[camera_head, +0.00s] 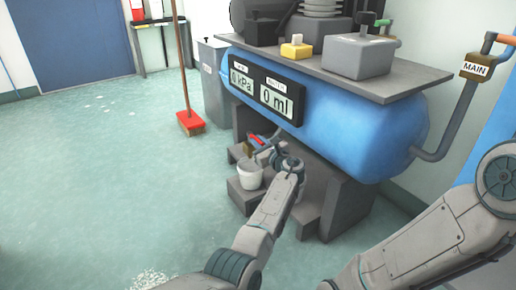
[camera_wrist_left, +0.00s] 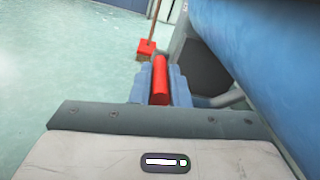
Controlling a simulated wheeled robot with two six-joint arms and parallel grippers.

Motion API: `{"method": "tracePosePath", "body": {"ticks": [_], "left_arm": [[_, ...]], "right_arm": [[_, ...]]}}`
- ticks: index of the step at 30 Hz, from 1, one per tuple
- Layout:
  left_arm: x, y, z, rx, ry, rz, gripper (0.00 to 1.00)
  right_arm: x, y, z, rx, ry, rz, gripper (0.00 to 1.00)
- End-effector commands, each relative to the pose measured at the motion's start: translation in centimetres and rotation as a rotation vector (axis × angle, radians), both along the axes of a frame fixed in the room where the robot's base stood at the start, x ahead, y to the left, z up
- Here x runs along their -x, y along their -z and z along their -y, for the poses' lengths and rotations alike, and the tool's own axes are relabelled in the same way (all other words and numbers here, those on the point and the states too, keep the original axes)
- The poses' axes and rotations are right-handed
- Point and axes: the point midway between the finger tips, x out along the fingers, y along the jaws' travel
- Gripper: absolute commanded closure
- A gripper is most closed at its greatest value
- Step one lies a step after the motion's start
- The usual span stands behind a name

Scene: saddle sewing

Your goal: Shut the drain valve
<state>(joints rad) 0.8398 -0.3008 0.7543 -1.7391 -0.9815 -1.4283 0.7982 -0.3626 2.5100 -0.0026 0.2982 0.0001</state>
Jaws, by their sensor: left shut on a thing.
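The drain valve's red handle (camera_wrist_left: 160,82) shows in the left wrist view, between the blue fingers of my left gripper (camera_wrist_left: 160,90). In the head view my left gripper (camera_head: 263,143) is under the front of the blue tank (camera_head: 350,128). It is shut on the red handle, which shows there only as a small red bit. The valve body and pipe are mostly hidden by my gripper and wrist. A pale bucket (camera_head: 250,177) stands on a step just below the gripper. My right arm shows at the lower right, but its gripper is out of view.
Grey steps (camera_head: 308,212) and a support stand below the tank. A display panel (camera_head: 262,88) on the tank reads 0 kPa and 0 ml. A red broom (camera_head: 190,122) and a grey bin (camera_head: 213,85) stand behind.

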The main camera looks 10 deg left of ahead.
Motion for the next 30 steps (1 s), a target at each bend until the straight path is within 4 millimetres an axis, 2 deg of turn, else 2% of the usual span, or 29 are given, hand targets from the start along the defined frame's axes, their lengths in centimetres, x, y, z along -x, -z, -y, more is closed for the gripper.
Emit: {"method": "tracePosePath", "body": {"ticks": [17, 18, 21, 30], "left_arm": [[0.03, -0.09, -0.01, -0.002, -0.032, 0.001, 1.00], [0.03, -0.09, -0.01, -0.002, -0.032, 0.001, 0.79], [0.03, -0.07, 0.00, -0.002, -0.032, 0.001, 0.63], [0.05, -0.03, 0.02, -0.001, -0.031, 0.000, 0.63]], "right_arm": [[0.01, 0.44, 0.00, 0.000, -0.001, 0.000, 0.64], [0.01, 0.44, 0.00, 0.000, -0.001, 0.000, 0.64], [0.01, 0.44, -0.01, 0.001, 0.000, 0.000, 0.64], [0.02, 0.44, -0.01, 0.001, 0.000, 0.000, 0.64]]}}
